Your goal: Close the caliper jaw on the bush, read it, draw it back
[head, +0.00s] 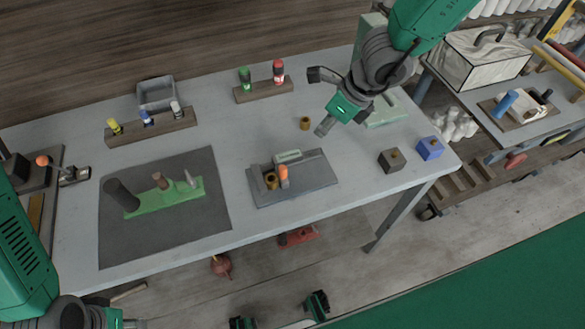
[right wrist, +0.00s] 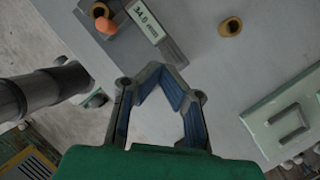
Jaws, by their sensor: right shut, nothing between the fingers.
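The caliper (head: 318,180) is a grey block on the table with an orange knob (head: 283,172) and a pale display (head: 288,155). A brass bush (head: 271,181) sits in it, beside the knob. In the right wrist view the display (right wrist: 146,20) bears dark digits too small to read surely, with the orange knob (right wrist: 106,26) to its left. I cannot tell whether the jaw touches the bush. My right gripper (head: 322,129) is shut and empty, above the table to the upper right of the caliper. My left gripper (head: 128,322) is only partly in view at the bottom left.
A second brass bush (head: 305,124) stands loose behind the caliper, near my right gripper. Dark and blue blocks (head: 430,148) stand at the right table edge. A green part (head: 165,197) lies on a dark mat (head: 130,245). Racks with coloured-topped items (head: 262,90) stand behind.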

